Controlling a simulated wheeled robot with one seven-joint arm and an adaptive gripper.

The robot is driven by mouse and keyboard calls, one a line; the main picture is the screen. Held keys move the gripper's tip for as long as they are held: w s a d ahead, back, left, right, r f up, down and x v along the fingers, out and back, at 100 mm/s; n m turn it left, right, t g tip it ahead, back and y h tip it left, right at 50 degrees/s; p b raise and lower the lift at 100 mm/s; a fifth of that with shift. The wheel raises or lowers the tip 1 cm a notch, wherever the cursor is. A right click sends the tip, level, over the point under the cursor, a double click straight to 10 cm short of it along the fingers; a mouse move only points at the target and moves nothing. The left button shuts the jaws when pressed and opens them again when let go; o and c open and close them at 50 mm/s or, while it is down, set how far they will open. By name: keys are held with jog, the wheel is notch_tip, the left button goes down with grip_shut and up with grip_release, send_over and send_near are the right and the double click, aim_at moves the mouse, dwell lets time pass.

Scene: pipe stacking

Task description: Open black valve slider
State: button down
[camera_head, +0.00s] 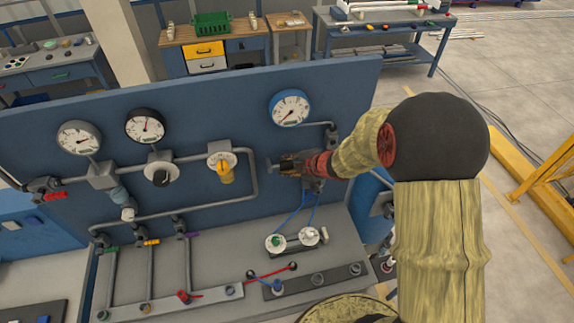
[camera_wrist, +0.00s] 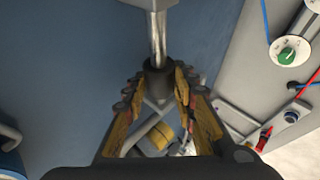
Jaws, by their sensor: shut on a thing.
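My gripper (camera_head: 290,165) is in front of the upright blue panel, right of centre, below the rightmost gauge. In the wrist view my gripper (camera_wrist: 161,82) has its orange-lined fingers closed in on both sides of the black valve slider (camera_wrist: 157,69). The slider is a dark round collar on a shiny metal rod (camera_wrist: 158,38) that runs up to a light grey block (camera_wrist: 150,3). In the head view the slider is mostly hidden by my fingers, and a small grey end piece (camera_head: 271,165) shows to their left.
A white gauge (camera_head: 290,108) sits above my gripper. A yellow valve (camera_head: 224,168) and grey pipe are to the left. Several capped pipe fittings lie along the bench front.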

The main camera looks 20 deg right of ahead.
jog(key=d+p, duration=0.1)
jog(key=d, duration=0.2)
jog(key=shift+s+d, duration=0.15)
jog(key=shift+d, duration=0.2)
jog(key=c, duration=1.8)
grip_release()
jog(key=shift+d, duration=0.1)
jog(key=shift+c, duration=0.2)
jog(key=shift+o, duration=0.6)
jog(key=shift+d, duration=0.15)
